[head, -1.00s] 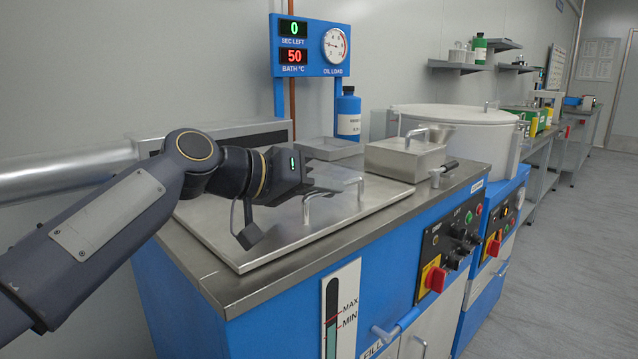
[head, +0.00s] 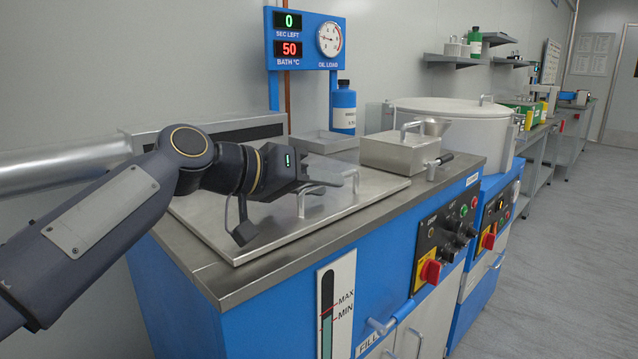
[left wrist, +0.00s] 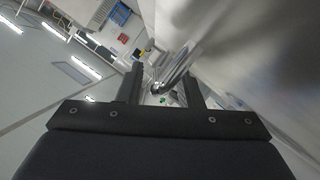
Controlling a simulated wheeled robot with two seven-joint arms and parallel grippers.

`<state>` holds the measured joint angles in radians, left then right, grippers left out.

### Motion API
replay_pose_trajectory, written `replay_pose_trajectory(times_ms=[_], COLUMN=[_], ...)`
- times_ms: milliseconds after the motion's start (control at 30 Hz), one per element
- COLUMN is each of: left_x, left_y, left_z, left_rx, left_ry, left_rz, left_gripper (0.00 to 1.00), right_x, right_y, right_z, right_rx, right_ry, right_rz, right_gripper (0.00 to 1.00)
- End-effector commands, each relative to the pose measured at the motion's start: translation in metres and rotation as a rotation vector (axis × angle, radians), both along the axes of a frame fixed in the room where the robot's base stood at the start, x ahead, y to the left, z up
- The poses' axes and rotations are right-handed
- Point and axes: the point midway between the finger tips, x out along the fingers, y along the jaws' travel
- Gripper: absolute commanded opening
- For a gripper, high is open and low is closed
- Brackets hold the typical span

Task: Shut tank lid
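The tank lid (head: 270,233) is a flat steel plate lying closed on top of the blue tank cabinet. Its bar handle (head: 301,206) stands up near the front right of the plate. My left gripper (head: 330,180) is at the handle, with its fingers over the far part of the bar. In the left wrist view the two fingers (left wrist: 160,88) are spread apart. The shiny handle bar (left wrist: 174,72) shows between them, with gaps beside it. I cannot tell whether a finger touches it. My right gripper is not in view.
A smaller steel box with a handle (head: 398,156) stands right of the lid, with a shallow tray (head: 325,142) and blue bottle (head: 343,108) behind. A display panel (head: 305,38) rises at the back. A round white-lidded vessel (head: 455,110) stands farther right.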

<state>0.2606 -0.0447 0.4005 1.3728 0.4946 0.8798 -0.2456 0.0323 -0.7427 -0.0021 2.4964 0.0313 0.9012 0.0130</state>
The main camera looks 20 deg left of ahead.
Motion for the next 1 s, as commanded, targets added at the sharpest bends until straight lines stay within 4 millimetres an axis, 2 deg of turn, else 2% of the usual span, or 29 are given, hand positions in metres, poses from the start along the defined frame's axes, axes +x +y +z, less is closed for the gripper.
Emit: replay_pose_trajectory(times_ms=[500, 1000], left_x=[-0.053, -0.056], left_y=[0.043, 0.046], left_z=[0.024, 0.025], left_rx=[0.0, 0.0], left_ry=[0.0, 0.0], left_rz=[0.0, -0.001], left_gripper=[0.33, 0.33], right_x=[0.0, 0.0], right_y=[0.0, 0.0], right_z=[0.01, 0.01], right_rx=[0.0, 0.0], right_ry=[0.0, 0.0], right_rz=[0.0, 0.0], right_gripper=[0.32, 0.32])
